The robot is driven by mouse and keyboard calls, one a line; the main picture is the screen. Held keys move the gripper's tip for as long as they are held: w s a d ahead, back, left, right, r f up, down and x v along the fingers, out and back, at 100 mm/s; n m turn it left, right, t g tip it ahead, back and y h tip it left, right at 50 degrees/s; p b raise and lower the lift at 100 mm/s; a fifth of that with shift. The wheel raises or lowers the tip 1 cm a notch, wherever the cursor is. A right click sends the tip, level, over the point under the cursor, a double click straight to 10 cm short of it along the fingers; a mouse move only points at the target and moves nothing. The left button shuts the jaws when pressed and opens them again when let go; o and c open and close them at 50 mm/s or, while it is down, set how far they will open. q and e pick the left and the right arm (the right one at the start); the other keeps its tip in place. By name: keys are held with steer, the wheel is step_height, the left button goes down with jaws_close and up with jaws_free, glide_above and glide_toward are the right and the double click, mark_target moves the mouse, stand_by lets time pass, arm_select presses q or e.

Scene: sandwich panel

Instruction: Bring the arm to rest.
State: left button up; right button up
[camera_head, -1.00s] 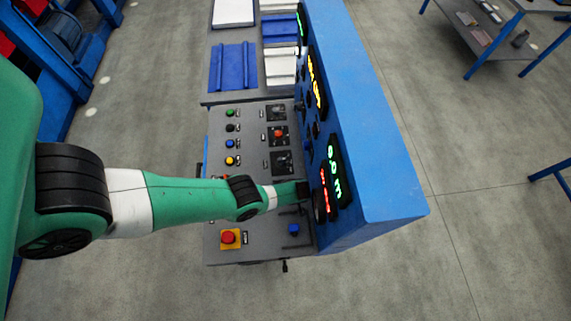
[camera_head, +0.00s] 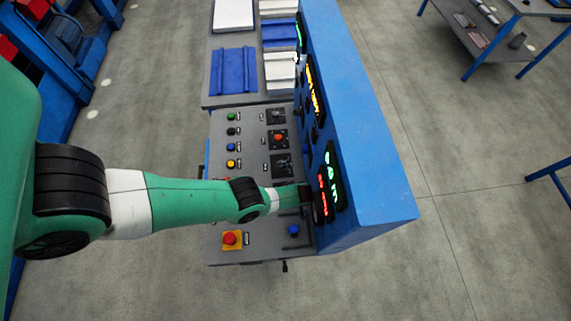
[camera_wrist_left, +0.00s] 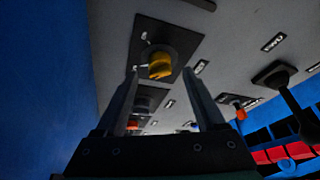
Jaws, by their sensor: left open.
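My left arm (camera_head: 190,199) comes in from the left and reaches across the grey control desk (camera_head: 222,179) to the blue upright panel (camera_head: 370,180). My left gripper (camera_head: 307,195) is at the lower part of that panel, small and dark in the head view. In the left wrist view the gripper (camera_wrist_left: 160,78) is open, with its two fingers spread apart. A yellow knob (camera_wrist_left: 160,65) on a dark plate shows between and beyond the fingertips. Nothing is seen held. I cannot tell whether the fingers touch the knob. My right gripper is not in view.
A red emergency button (camera_head: 231,238) on a yellow base and a blue knob (camera_head: 293,230) stand at the desk's near end. Several coloured buttons (camera_head: 231,147) are farther up. Blue and white trays (camera_head: 233,71) lie beyond. Open floor (camera_head: 470,230) is on the right.

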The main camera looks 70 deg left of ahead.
arm_select(q)
steer(key=p+v, duration=0.2)
steer(key=v, duration=0.2)
steer(key=shift+r, duration=0.15)
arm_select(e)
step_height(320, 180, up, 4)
arm_select(q)
steer(key=shift+p, duration=0.3)
